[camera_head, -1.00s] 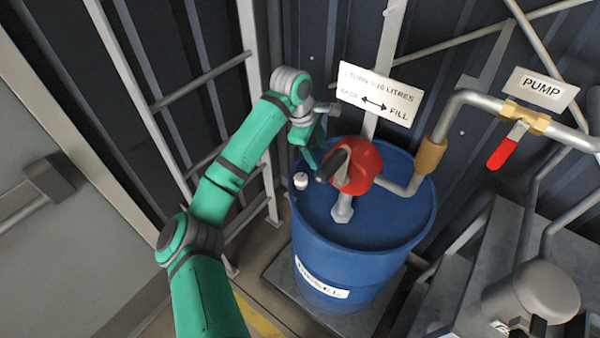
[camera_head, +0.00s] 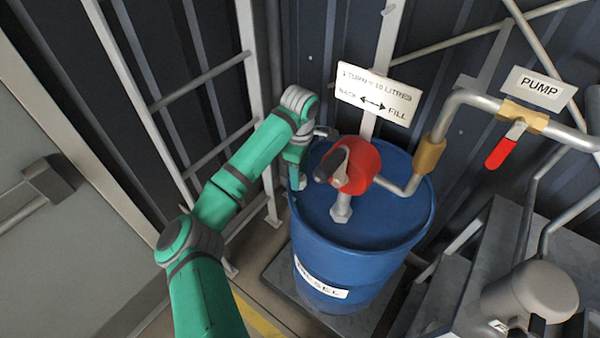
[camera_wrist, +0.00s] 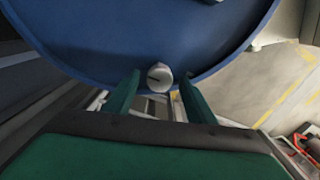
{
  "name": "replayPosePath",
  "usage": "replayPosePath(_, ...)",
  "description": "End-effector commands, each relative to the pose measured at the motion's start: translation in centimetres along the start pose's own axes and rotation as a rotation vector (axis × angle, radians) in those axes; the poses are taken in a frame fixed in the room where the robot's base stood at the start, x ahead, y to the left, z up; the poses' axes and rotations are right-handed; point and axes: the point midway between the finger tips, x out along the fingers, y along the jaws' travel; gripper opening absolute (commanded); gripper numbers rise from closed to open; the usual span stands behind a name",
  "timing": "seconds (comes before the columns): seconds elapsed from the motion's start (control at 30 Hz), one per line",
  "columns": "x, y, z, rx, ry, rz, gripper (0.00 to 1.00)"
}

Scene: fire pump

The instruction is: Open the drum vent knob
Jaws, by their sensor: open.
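The drum vent knob (camera_wrist: 159,78) is a small white round knob with a dark line, near the rim of the blue drum (camera_head: 330,235). In the wrist view it lies between the tips of my two green fingers, with a gap on each side. My gripper (camera_wrist: 153,82) is open around it; I cannot tell whether a finger touches it. In the head view my gripper (camera_head: 298,182) points down at the drum's left edge and mostly hides the knob. The drum top also shows in the wrist view (camera_wrist: 140,35).
A red hand pump (camera_head: 362,168) with a dark crank stands on the drum, right of my gripper. A pipe leads right to a red-handled valve (camera_head: 502,152). A white sign (camera_head: 375,95) hangs behind the drum. A ladder-like frame (camera_head: 205,70) stands left of it.

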Motion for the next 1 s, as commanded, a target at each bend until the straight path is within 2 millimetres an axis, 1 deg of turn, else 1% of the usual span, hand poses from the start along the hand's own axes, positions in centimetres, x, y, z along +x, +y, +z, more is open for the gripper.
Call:
replayPosePath(0.27, 0.13, 0.03, 0.0, 0.0, 0.0, 0.001, 0.5)
replayPosePath(0.3, 0.12, 0.03, 0.0, 0.0, 0.0, 0.001, 0.41)
replayPosePath(0.37, 0.12, 0.03, 0.0, 0.0, 0.0, 0.001, 0.27)
replayPosePath(0.4, 0.11, 0.03, 0.0, 0.0, 0.0, 0.001, 0.17)
replayPosePath(0.43, 0.11, 0.03, 0.0, 0.0, 0.0, 0.001, 0.1)
replayPosePath(0.77, 0.07, 0.02, -0.04, -0.029, 0.001, 0.001, 0.09)
replayPosePath(1.0, 0.04, -0.02, -0.15, -0.155, 0.002, 0.001, 0.09)
